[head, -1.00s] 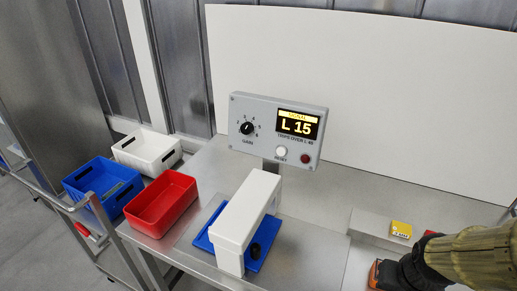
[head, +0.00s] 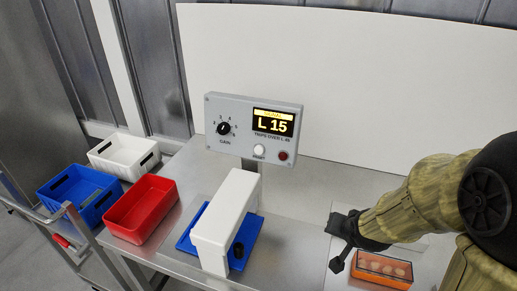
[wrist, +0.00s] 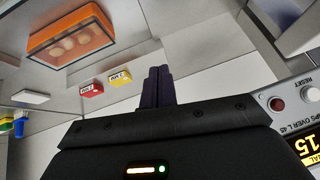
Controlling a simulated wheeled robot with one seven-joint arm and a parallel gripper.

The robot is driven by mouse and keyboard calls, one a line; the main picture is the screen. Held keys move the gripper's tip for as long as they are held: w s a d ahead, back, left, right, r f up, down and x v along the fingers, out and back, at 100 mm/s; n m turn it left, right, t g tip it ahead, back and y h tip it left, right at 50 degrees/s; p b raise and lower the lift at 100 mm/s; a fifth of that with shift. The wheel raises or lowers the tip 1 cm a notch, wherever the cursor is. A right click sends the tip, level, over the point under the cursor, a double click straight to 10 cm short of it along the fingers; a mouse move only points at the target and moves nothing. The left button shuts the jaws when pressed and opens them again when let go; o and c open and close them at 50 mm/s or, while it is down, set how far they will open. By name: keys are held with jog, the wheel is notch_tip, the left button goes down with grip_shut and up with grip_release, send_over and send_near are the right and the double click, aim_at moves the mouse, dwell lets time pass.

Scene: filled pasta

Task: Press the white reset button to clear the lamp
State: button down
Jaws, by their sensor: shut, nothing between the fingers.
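The white reset button (head: 260,150) sits on the front of a grey control box (head: 222,105), above the word RESET. A dark red lamp (head: 283,156) is just right of it; it does not look brightly lit. In the wrist view the button (wrist: 309,94) is at the right edge, with the red lamp (wrist: 277,104) beside it. My gripper (head: 338,264) is in front and to the right of the box, lower than the button and apart from it. Its dark fingers (wrist: 158,72) are shut together and empty.
The box's display (head: 274,122) reads L 15 beside a gain knob (head: 224,128). A white arch (head: 228,215) stands over a blue plate left of my gripper. An orange-framed pack (head: 383,268) lies close right. Red (head: 140,208), blue and white bins are at left.

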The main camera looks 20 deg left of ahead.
jog(key=w+a+r+m+t+y+p, duration=0.1)
jog(key=w+a+r+t+y, duration=0.1)
jog(key=w+a, duration=0.3)
jog(key=w+a+r+m+t+y, duration=0.1)
jog(key=w+a+r+t+y, duration=0.15)
jog(key=a, duration=0.45)
jog(key=m+t+y+p, duration=0.1)
jog(key=t+y+p, duration=0.1)
jog(key=t+y, duration=0.35)
send_near(259, 150)
jog(key=s+a+r+g+y, duration=0.1)
jog(key=s+a+r+g, duration=0.1)
jog(key=s+a+r, duration=0.25)
jog(key=shift+a+f, duration=0.45)
jog(key=shift+s+d+m, duration=0.1)
jog(key=shift+m, duration=0.2)
jog(key=w+f, duration=0.1)
jog(key=w, duration=0.7)
jog(key=shift+w+d+f, duration=0.25)
jog(key=shift+w+d, duration=0.05)
